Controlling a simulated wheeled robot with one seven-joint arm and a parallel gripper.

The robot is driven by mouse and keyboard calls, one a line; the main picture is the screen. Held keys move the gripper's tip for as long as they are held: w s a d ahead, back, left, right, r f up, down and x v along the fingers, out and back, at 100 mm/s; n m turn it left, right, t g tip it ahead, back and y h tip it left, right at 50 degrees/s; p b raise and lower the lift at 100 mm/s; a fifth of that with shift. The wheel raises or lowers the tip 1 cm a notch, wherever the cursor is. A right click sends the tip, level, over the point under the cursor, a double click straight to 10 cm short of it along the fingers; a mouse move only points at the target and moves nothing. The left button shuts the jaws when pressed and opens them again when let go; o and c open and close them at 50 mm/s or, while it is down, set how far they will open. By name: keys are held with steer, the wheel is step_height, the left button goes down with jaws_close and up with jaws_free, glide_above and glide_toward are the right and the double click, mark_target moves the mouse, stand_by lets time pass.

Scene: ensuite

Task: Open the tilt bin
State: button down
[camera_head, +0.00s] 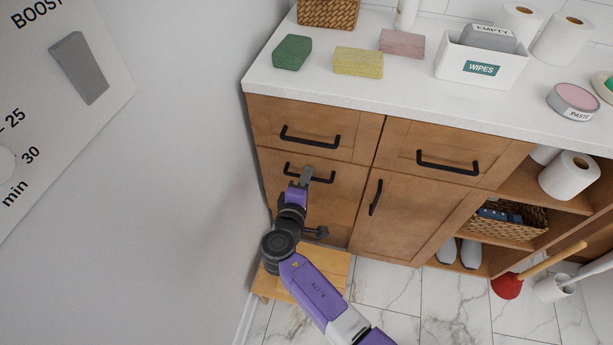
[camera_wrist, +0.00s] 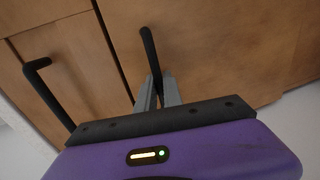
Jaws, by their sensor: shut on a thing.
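The tilt bin front (camera_head: 340,199) is a brown wooden panel at the lower left of the cabinet, below a drawer. Its black bar handle (camera_head: 325,179) runs across near its top edge. The panel looks flush with the cabinet, and I see no clear gap at its top. My gripper (camera_head: 305,176) is at this handle, with its fingers shut on the bar. In the wrist view the handle (camera_wrist: 149,48) runs down between the two grey fingers (camera_wrist: 158,92). My arm hides the lower left part of the panel.
A drawer (camera_head: 350,133) with its own handle is just above, and a cabinet door (camera_head: 410,215) is to the right. A grey wall (camera_head: 190,150) stands close on the left. A low wooden stool (camera_head: 333,268) is on the floor below. Sponges and a wipes box (camera_head: 480,65) lie on the countertop.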

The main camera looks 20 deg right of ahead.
steer(key=s+a+f+t+h+b, duration=0.3)
steer(key=s+a+f+b, duration=0.3)
steer(key=s+b, duration=0.5)
steer(key=a+t+b, duration=0.1)
steer(key=a+b, duration=0.1)
steer(key=b, duration=0.5)
steer(key=shift+s+a+t+h+b, duration=0.25)
steer(key=shift+s+t+h+b, duration=0.05)
steer(key=shift+s+t+b, duration=0.1)
steer(key=c, duration=1.8)
jaws_free()
steer(key=shift+o, duration=0.2)
steer(key=v, duration=0.7)
steer(key=shift+s+a+p, duration=0.25)
steer(key=shift+s+p, duration=0.05)
steer(key=shift+p, duration=0.1)
steer(key=shift+f, duration=0.15)
steer(key=shift+c, duration=0.4)
